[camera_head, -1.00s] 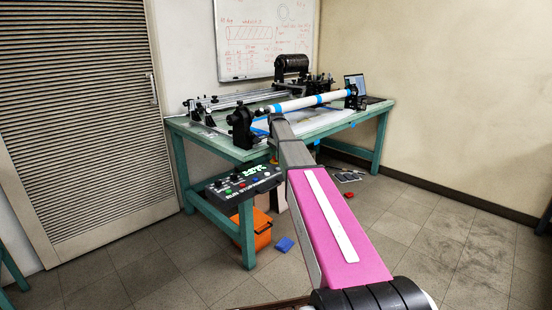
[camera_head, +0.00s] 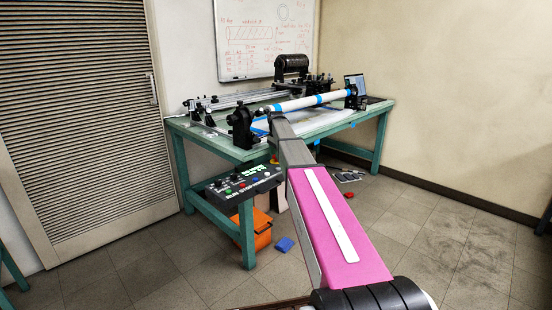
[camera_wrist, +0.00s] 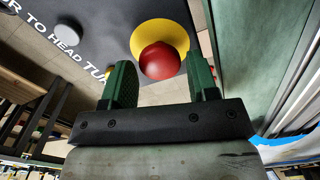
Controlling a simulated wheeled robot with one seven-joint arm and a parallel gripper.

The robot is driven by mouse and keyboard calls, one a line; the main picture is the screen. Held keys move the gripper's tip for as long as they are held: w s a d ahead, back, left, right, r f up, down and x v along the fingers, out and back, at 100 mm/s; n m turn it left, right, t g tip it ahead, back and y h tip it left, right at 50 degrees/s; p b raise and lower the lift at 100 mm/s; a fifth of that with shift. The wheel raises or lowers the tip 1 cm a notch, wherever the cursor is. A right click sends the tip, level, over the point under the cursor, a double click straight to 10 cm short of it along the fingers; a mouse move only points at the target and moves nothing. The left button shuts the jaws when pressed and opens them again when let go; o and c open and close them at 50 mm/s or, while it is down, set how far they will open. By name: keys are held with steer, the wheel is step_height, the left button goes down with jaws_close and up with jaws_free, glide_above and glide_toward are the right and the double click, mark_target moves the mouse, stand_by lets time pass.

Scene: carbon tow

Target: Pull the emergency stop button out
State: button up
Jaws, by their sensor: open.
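The emergency stop button is a round red knob (camera_wrist: 158,61) on a yellow disc (camera_wrist: 160,31), set in a dark control panel (camera_wrist: 95,40). My gripper (camera_wrist: 160,75) is open, its two green fingers on either side of the red knob in the wrist view. A gap shows between the knob and each finger, and I see no contact. In the head view the dark panel (camera_head: 240,188) hangs at the front of the green workbench.
The green workbench (camera_head: 222,148) carries a long white tube (camera_head: 300,102) on black supports. An orange bin (camera_head: 262,232) and a blue piece (camera_head: 284,244) are on the floor below. The tiled floor at the right is mostly clear.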

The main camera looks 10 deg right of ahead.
steer(key=shift+r, duration=0.15)
steer(key=shift+r, duration=2.85)
